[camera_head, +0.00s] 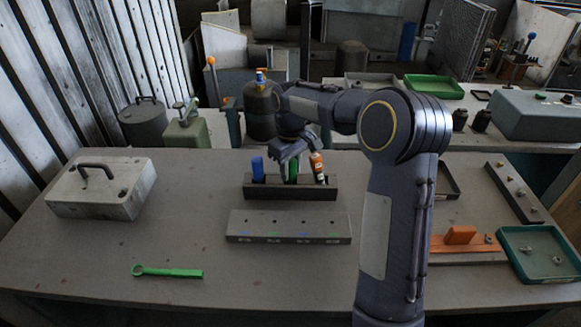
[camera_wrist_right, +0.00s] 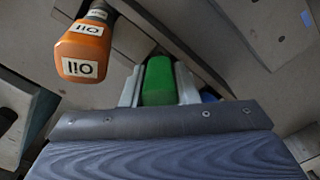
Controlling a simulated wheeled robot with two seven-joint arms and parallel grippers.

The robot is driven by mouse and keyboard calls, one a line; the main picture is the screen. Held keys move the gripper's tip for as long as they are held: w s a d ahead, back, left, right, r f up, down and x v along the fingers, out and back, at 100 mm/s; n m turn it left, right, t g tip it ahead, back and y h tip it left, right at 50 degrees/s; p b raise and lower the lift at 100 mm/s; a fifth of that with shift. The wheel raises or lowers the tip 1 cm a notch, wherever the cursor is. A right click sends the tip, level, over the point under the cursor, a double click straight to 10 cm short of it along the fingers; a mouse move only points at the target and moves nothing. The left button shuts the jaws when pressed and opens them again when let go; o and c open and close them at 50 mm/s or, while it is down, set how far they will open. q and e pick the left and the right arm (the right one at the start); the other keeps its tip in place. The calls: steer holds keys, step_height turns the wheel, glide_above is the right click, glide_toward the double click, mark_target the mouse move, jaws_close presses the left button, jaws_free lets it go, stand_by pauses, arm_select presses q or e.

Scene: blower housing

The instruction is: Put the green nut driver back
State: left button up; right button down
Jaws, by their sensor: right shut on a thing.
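The green nut driver's handle (camera_head: 293,172) stands at the dark rack (camera_head: 290,193), between a blue handle (camera_head: 257,168) and an orange handle with a white label (camera_head: 318,166). My right gripper (camera_head: 291,153) reaches down from above and is shut on the green handle. In the right wrist view the green handle (camera_wrist_right: 158,82) sits between both fingers, with the orange handle (camera_wrist_right: 85,50) to the left and a bit of blue behind the right finger. The driver's lower end is hidden, so I cannot tell how deep it sits. My left gripper is out of view.
A grey block (camera_head: 288,226) with holes and coloured marks lies in front of the rack. A green wrench (camera_head: 167,271) lies at the front left, a grey handled box (camera_head: 101,188) at the left. A teal tray (camera_head: 541,253) is at the right. The front middle is clear.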

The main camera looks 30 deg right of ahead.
steer(key=shift+r, duration=0.1)
stand_by(0.3)
steer(key=c, duration=0.6)
jaws_free()
steer(key=shift+p, duration=0.3)
step_height(320, 180, up, 8)
steer(key=p, duration=0.7)
